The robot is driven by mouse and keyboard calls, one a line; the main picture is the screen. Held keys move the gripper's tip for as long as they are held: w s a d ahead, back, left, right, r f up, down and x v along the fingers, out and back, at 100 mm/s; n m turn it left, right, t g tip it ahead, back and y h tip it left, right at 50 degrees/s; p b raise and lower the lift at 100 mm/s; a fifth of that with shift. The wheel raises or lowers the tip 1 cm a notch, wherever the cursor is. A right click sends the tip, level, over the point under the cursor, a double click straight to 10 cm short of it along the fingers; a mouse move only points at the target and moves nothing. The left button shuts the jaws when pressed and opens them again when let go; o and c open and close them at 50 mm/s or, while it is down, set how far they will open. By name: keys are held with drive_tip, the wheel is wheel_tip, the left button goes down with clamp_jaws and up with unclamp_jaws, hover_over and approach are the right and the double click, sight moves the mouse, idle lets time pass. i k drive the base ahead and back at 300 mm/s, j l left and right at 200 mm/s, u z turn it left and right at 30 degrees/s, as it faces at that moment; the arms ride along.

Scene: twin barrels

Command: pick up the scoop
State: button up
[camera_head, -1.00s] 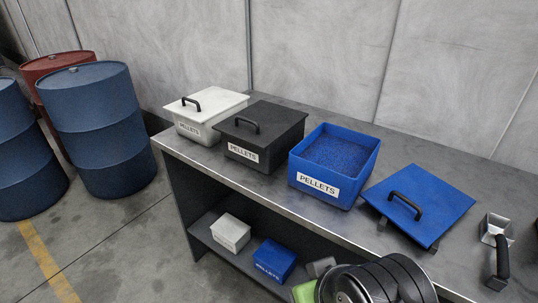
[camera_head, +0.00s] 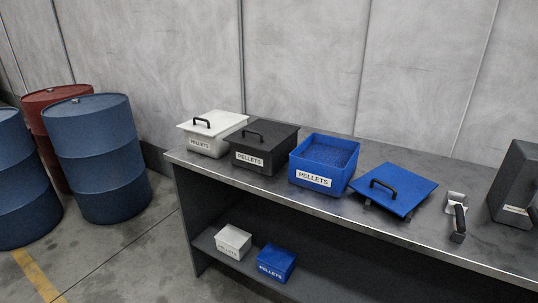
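The scoop (camera_head: 458,222) lies on the bench top at the right, near the front edge. It has a silver metal head at the back and a black handle toward the front edge. It lies to the right of a blue lid (camera_head: 398,193) with a black handle. Nothing touches the scoop. My gripper is not in view.
On the metal bench (camera_head: 330,209) stand a white lidded bin (camera_head: 207,146), a black lidded bin (camera_head: 262,160) and an open blue bin (camera_head: 312,180) of blue pellets. A dark grey case (camera_head: 513,185) stands right of the scoop. Small white (camera_head: 233,242) and blue (camera_head: 276,260) boxes sit below. Barrels (camera_head: 95,160) stand left.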

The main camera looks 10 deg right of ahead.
sight(458, 213)
drive_tip(key=z, duration=1.75)
drive_tip(key=i+j+u, duration=0.15)
drive_tip(key=i+u, duration=0.5)
drive_tip(key=u, duration=0.15)
